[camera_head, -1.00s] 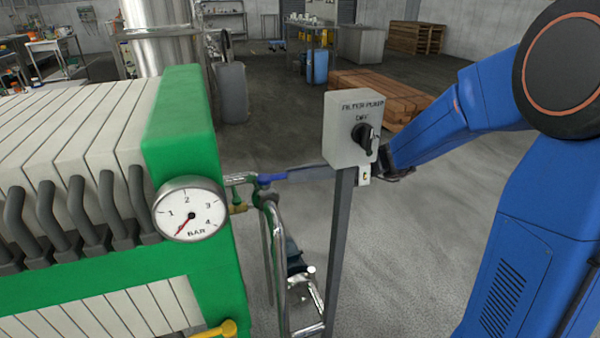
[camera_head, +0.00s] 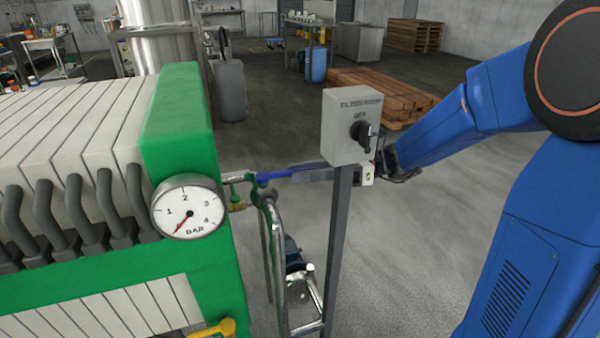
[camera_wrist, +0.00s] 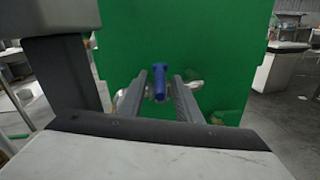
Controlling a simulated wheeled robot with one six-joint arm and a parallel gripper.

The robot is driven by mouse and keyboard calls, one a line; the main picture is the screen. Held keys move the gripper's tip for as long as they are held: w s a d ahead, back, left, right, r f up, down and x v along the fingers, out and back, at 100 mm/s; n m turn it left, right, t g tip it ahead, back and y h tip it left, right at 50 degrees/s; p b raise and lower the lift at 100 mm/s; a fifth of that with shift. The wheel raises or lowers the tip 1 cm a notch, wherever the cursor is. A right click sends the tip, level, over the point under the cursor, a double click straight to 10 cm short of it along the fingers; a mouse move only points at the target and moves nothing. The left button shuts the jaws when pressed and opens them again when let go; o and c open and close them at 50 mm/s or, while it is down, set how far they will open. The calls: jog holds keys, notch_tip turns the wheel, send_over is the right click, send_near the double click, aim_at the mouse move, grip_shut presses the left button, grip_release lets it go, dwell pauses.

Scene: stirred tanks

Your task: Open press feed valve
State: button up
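The blue valve handle (camera_head: 273,175) sits on the pipework beside the green press end and points right, toward my gripper. In the wrist view the handle (camera_wrist: 160,82) stands in front of the green plate, between my two fingers, with a gap on each side. My gripper (camera_wrist: 159,78) is open. In the head view my gripper's grey fingers (camera_head: 310,173) reach left to the handle's outer end; whether they touch it I cannot tell. The filter pump box hides part of my gripper in the head view.
The filter pump switch box (camera_head: 350,125), marked OFF, stands on a thin post (camera_head: 337,245) close to my gripper. A pressure gauge (camera_head: 187,206) is on the green press frame (camera_head: 180,125). Bent chrome pipes (camera_head: 279,255) run below the valve. Open floor lies behind the post.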

jog(key=w+d, duration=0.2)
jog(key=d, duration=1.4)
jog(key=shift+w+d, duration=0.15)
jog(key=shift+d, duration=0.05)
jog(key=shift+c, duration=0.7)
